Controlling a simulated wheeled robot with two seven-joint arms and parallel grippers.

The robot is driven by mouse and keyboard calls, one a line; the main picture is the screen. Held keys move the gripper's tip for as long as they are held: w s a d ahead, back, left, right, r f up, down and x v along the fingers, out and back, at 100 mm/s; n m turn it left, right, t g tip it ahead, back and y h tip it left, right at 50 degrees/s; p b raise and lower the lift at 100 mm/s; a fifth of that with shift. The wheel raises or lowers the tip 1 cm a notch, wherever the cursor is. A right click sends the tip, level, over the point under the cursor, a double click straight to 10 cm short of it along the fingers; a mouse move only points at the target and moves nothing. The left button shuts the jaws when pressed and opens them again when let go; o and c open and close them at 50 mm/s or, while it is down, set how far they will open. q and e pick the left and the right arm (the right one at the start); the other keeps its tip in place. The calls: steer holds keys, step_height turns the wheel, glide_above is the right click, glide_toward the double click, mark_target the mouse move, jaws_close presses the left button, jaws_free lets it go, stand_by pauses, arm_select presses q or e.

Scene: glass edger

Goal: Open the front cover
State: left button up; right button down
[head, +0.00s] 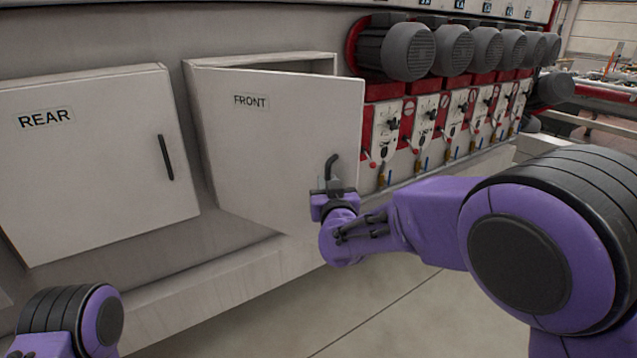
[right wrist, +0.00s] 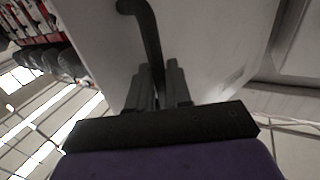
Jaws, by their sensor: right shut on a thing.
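The front cover (head: 275,140) is a white panel door marked FRONT. It stands partly open, hinged on its left, with its right edge swung out from the cabinet box (head: 320,63). Its dark curved handle (head: 333,165) is near the right edge; the handle also shows in the right wrist view (right wrist: 147,35). My right gripper (head: 335,188) is at the lower part of the handle, and its fingers (right wrist: 162,85) are shut on it. My left gripper is not in view; only part of my left arm shows at the lower left.
The closed rear cover (head: 90,150), marked REAR, with its dark handle (head: 166,157), is to the left. Grey motors (head: 405,52) and red-and-white panels with valves (head: 387,128) line the machine to the right. A ledge (head: 220,285) runs below; the floor (head: 370,310) in front is clear.

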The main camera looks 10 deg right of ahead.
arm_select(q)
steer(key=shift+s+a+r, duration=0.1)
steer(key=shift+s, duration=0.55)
arm_select(e)
steer(key=shift+s+a+r+h, duration=0.15)
steer(key=shift+s+a+h, duration=0.1)
steer(key=shift+a+h, duration=0.1)
steer(key=c, duration=1.2)
jaws_free()
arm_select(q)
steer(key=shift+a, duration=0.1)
arm_select(e)
steer(key=shift+a, duration=0.2)
arm_select(q)
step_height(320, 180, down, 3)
steer(key=b, duration=0.3)
arm_select(e)
steer(key=s, duration=1)
steer(key=shift+s+a, duration=0.1)
steer(key=shift+s, duration=0.15)
